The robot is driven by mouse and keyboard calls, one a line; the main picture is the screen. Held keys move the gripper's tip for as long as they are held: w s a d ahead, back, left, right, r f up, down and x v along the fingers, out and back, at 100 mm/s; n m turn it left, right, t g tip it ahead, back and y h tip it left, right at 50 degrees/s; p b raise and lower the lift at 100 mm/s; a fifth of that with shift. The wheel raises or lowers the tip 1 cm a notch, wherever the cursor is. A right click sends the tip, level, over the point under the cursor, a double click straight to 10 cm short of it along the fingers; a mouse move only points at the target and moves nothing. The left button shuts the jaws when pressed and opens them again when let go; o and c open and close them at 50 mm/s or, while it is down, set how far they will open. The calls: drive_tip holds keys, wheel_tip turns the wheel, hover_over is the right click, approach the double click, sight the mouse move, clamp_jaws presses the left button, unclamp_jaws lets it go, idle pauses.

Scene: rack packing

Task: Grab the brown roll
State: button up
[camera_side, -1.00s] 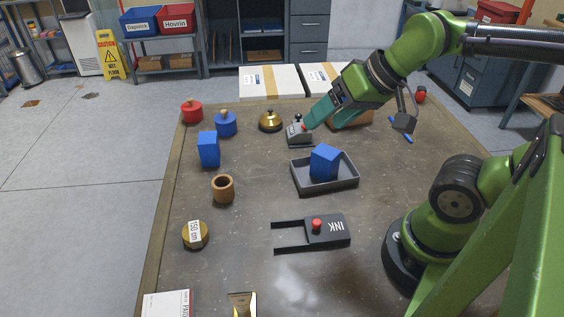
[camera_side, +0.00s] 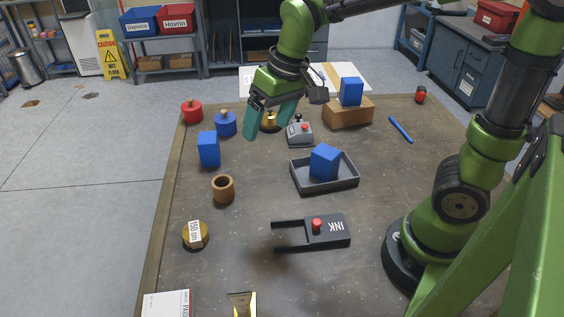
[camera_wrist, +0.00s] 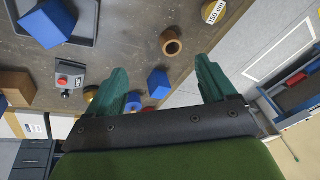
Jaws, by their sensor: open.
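The brown roll (camera_side: 223,189) is a short hollow wooden cylinder standing upright on the left part of the table. In the wrist view the roll (camera_wrist: 171,44) lies beyond my fingers, between their directions, with its dark hole showing. My gripper (camera_side: 268,128) is open and empty in the air above the table, up and to the right of the roll in the side view. Its two teal fingers (camera_wrist: 163,80) are spread wide in the wrist view. Nothing touches the roll.
A blue block (camera_side: 208,149) stands behind the roll, and a 150 cm tape (camera_side: 195,235) lies in front of it. To the right are a grey tray (camera_side: 342,186) with a blue block and a black INK holder (camera_side: 325,230). Table around the roll is clear.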

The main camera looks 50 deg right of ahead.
drive_tip(key=w+a+f+n+g+h, duration=0.1)
drive_tip(key=w+a+f+n+g, duration=0.3)
drive_tip(key=w, duration=0.6)
drive_tip(key=t, duration=0.1)
hover_over(221, 181)
drive_tip(key=shift+h, duration=0.4)
drive_tip(key=f, duration=1)
drive_tip(key=shift+s+d+f, duration=0.15)
drive_tip(key=shift+s+d, duration=0.15)
drive_tip(key=shift+w+a+f, duration=0.1)
drive_tip(key=shift+a+f, duration=0.05)
drive_tip(key=shift+f, duration=1.35)
drive_tip(key=shift+w+a+f, duration=0.1)
drive_tip(key=shift+a+f, duration=0.05)
drive_tip(key=shift+f, duration=1.3)
drive_tip(key=shift+c, duration=0.4)
drive_tip(key=c, duration=1)
drive_tip(key=shift+r, duration=0.15)
drive_tip(key=shift+c, duration=0.2)
